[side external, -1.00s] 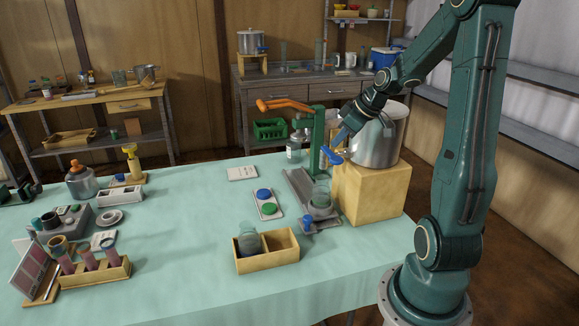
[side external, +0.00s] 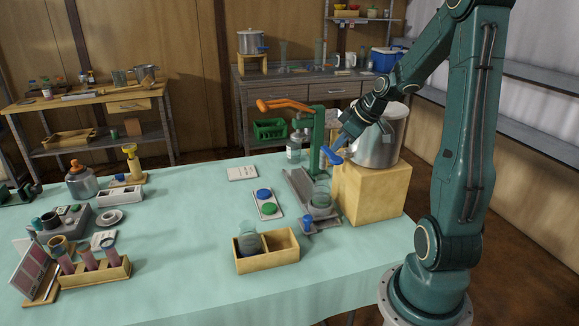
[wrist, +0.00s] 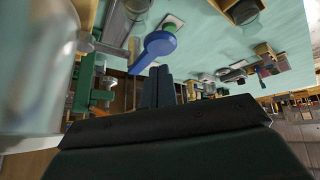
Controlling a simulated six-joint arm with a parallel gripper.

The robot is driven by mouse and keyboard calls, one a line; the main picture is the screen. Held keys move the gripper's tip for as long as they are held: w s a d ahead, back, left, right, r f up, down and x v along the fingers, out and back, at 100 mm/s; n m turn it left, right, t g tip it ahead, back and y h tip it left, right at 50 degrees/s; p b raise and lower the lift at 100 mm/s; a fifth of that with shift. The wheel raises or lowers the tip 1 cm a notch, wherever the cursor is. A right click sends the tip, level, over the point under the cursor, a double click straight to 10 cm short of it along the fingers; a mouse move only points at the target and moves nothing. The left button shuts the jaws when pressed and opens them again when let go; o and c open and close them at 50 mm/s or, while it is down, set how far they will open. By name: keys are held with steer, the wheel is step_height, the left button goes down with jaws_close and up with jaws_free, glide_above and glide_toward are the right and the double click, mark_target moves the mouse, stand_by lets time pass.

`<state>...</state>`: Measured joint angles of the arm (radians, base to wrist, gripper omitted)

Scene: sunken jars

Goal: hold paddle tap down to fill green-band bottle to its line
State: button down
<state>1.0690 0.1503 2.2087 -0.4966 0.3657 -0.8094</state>
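The tap's blue paddle (side external: 331,156) sticks out from the front of the large steel pot (side external: 376,145) on a wooden block. It shows large in the wrist view (wrist: 158,44). My gripper (side external: 342,143) is just above and beside the paddle, its fingers together and empty. In the wrist view the fingertips (wrist: 158,72) are close to the paddle; I cannot tell whether they touch. A clear glass bottle (side external: 321,190) stands below the tap on a grey stand. Another glass bottle (side external: 248,242) sits in the wooden crate's left compartment. No green band or fill line is readable on either.
A green post with an orange lever (side external: 284,104) rises left of the tap. The wooden block (side external: 371,190) supports the pot. A white tray (side external: 277,211) holds blue and green lids. The wooden crate's (side external: 281,260) right compartment is empty. The front tablecloth is clear.

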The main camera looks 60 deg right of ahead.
mark_target(336, 157)
steer(key=shift+f, duration=1.85)
stand_by(6.2)
